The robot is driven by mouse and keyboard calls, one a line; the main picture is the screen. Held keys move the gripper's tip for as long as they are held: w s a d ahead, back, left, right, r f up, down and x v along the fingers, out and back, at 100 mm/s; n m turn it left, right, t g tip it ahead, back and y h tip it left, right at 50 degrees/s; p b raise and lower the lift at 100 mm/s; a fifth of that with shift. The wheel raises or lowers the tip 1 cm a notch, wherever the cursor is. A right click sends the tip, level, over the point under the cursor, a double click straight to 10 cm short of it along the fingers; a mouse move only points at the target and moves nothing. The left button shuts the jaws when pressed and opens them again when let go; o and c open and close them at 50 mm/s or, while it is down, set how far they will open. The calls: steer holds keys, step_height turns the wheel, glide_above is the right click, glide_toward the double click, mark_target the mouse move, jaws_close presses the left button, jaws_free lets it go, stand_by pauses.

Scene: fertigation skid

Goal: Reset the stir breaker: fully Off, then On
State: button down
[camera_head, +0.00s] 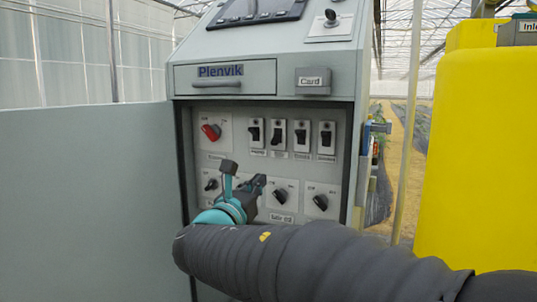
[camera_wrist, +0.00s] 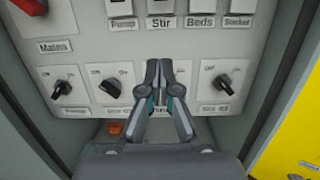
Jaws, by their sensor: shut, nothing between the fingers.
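The stir breaker (camera_head: 278,135) is the second from the left in a row of small dark-levered switches on white plates. In the wrist view only the lower part of the stir breaker (camera_wrist: 160,6) shows, above its "Stir" label. I cannot tell for sure which way its lever sits. My gripper (camera_wrist: 159,68) is shut and empty, fingertips together, below the stir label and in front of the lower row of knobs. In the head view my gripper (camera_head: 243,177) is below the breaker row, apart from the stir breaker.
Pump (camera_head: 254,133), beds (camera_head: 301,136) and socket (camera_head: 326,138) breakers flank it closely. A red mains switch (camera_head: 211,131) is at left. Black rotary knobs (camera_wrist: 223,82) line the row below; my fingers cover part of it. The recess has side walls. A yellow tank (camera_head: 475,150) stands right.

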mark_target(278, 151)
steer(key=x, duration=1)
steer(key=shift+f, duration=0.1)
steer(key=shift+s+a+r+p, duration=0.1)
steer(key=shift+s+r+p, duration=0.15)
steer(key=shift+r, duration=0.3)
steer(key=shift+s+a+r+p, duration=0.15)
steer(key=shift+s+r, duration=0.15)
steer(key=shift+r, duration=0.25)
steer(key=shift+s+a+r, duration=0.1)
steer(key=shift+s+r, duration=0.3)
steer(key=shift+r, duration=0.3)
